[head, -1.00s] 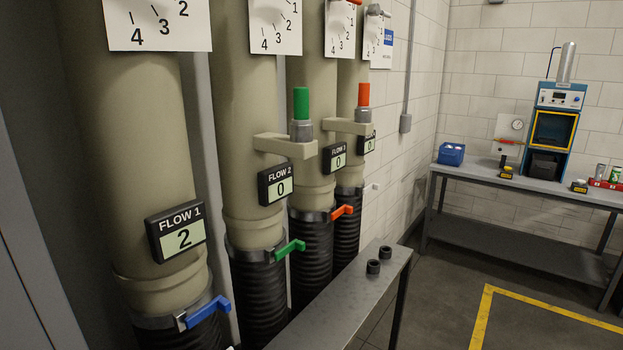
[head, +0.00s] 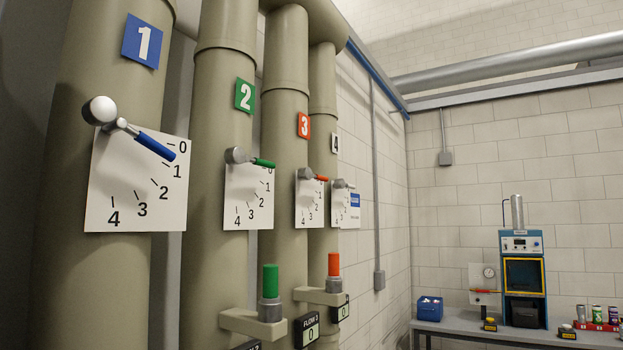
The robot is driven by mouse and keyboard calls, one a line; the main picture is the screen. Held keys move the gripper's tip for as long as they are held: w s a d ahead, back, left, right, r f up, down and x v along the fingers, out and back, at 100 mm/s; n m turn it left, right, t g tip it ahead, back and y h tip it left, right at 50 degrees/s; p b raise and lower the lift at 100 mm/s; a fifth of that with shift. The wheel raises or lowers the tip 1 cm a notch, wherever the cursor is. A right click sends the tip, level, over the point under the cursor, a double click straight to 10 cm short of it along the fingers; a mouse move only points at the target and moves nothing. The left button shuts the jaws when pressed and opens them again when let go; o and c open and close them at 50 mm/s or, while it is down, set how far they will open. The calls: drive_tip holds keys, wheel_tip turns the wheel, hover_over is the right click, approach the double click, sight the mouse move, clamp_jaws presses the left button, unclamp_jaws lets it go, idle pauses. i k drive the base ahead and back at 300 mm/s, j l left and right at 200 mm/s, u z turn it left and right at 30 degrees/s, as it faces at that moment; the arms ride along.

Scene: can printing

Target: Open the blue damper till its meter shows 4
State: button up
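The blue damper lever (head: 155,146) is on the first pipe, under the blue plate marked 1 (head: 143,41). It slopes down to the right from a pale round knob (head: 98,110). Its tip lies between the 0 and 1 marks of the white dial plate (head: 105,185), nearer the 1. The blue damper's meter, FLOW 1, is outside the current view. My gripper is not in view.
Green (head: 263,163) and orange (head: 321,178) levers sit on the neighbouring pipes. Brackets with a green-topped post (head: 270,281) and an orange-topped post (head: 333,264) stick out below them. A bench (head: 455,325) with equipment stands at the far right.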

sight(100, 111)
drive_tip(key=u, duration=1.3)
